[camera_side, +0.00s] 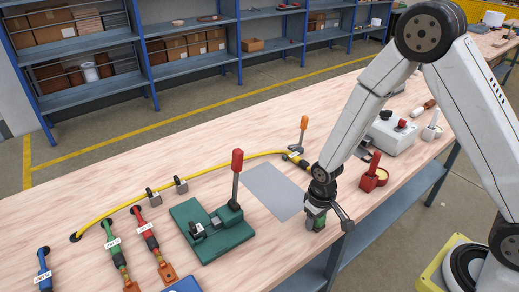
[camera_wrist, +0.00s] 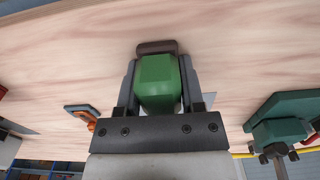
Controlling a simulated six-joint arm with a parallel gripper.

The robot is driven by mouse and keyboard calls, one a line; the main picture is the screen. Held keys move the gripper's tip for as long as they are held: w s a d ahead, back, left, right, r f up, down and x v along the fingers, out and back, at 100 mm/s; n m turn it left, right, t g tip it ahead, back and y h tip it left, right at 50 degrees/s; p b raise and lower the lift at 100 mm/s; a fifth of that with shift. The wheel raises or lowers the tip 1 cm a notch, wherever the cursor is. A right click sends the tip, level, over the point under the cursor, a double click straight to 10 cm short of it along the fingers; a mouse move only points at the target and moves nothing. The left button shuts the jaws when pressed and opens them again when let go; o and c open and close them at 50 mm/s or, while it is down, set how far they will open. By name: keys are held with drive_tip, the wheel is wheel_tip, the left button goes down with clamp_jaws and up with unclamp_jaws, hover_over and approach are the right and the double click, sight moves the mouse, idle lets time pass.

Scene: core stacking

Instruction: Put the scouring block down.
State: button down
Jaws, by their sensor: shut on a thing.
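The scouring block (camera_wrist: 157,82) is green with a brown end, and sits between the two fingers in the wrist view. My gripper (camera_side: 317,216) points down and is shut on the block. In the wrist view the fingers (camera_wrist: 158,75) press on its left and right sides. The block is at or just above the wooden bench top (camera_side: 275,245); I cannot tell whether it touches.
A flat grey sheet (camera_side: 272,190) lies left of my gripper. A red holder (camera_side: 374,177) and a grey control box (camera_side: 393,136) stand to the right. A yellow cable (camera_side: 200,169) runs behind.

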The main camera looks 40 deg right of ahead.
drive_tip(key=shift+s+f, duration=0.1)
drive_tip(key=shift+f, duration=0.4)
drive_tip(key=shift+c, duration=1.1)
unclamp_jaws()
drive_tip(key=shift+r, duration=0.1)
drive_tip(key=shift+r, duration=0.1)
drive_tip(key=shift+w+r, duration=0.2)
drive_tip(key=shift+r, duration=0.65)
drive_tip(key=shift+s+r, duration=0.15)
drive_tip(key=shift+r, duration=5.45)
drive_tip(key=s+d+r+t, duration=0.2)
drive_tip(key=s+d, duration=0.1)
drive_tip(key=s, duration=0.3)
drive_tip(key=shift+s+d+r, duration=0.2)
drive_tip(key=shift+d+r, duration=0.05)
drive_tip(key=shift+r, duration=0.05)
